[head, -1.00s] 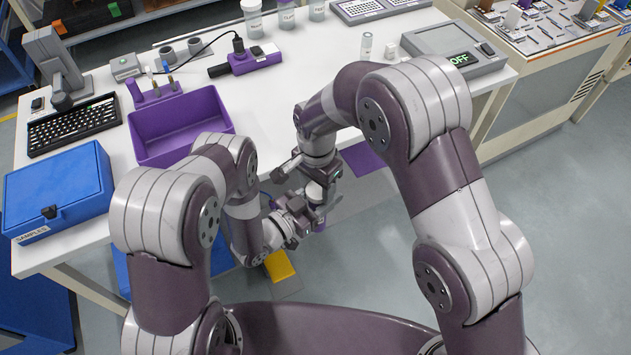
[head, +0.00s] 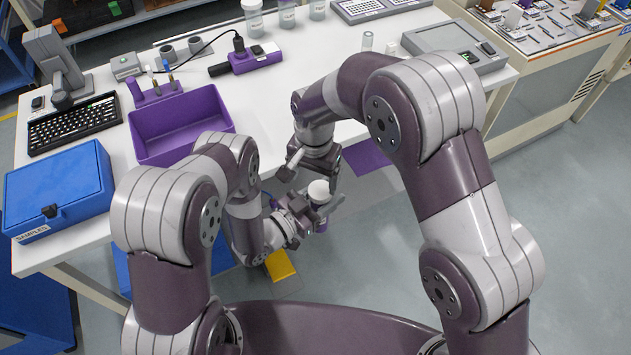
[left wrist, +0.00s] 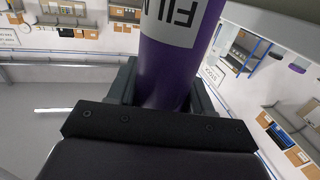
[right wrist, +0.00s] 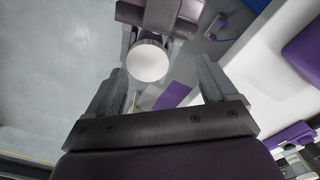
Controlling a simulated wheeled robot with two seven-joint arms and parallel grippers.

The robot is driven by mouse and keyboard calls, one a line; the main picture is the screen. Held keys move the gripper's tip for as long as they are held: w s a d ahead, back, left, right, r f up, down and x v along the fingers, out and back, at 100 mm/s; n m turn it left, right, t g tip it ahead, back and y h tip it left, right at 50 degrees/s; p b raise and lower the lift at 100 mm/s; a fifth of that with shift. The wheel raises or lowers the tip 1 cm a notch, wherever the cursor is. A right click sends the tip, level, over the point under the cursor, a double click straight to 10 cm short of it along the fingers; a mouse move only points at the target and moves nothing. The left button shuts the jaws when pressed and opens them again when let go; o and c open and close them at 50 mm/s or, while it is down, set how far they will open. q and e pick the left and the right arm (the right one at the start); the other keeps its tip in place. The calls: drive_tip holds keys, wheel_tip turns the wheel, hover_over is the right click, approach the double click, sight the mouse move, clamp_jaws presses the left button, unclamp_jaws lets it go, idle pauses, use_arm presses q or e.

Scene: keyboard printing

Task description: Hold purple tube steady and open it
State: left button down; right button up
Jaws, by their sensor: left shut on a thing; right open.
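The purple tube (left wrist: 172,70) stands between the fingers of my left gripper (left wrist: 170,92), which is shut on it. Part of a white label with dark letters shows on the tube in the left wrist view. In the head view its round white cap (head: 318,190) sits on top, and my left gripper (head: 322,208) holds the body beyond the table's front edge. My right gripper (head: 312,173) is open and empty, close above the cap and apart from it. In the right wrist view the cap's top (right wrist: 148,62) faces me, beyond the open fingers (right wrist: 158,82).
The white table (head: 290,110) bears a purple bin (head: 180,125), a blue case (head: 60,190), a keyboard (head: 74,122) and a grey device (head: 455,45). White-capped jars (head: 252,18) stand at the back. Both hands are over open floor.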

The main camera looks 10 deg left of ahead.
sight(320, 190)
wheel_tip(320, 190, up, 2)
drive_tip(key=shift+s+d+r, duration=0.1)
drive_tip(key=shift+d+r+m, duration=0.1)
drive_tip(key=shift+r+m, duration=0.2)
drive_tip(key=shift+c, duration=0.9)
drive_tip(key=r+m, duration=0.2)
drive_tip(key=shift+d+r+m, duration=0.1)
drive_tip(key=shift+d+m, duration=0.2)
drive_tip(key=shift+d, duration=0.1)
drive_tip(key=shift+s+d, duration=0.1)
drive_tip(key=shift+s, duration=0.05)
wheel_tip(320, 190, down, 8)
drive_tip(key=shift+r, duration=0.15)
drive_tip(key=shift+c, duration=0.2)
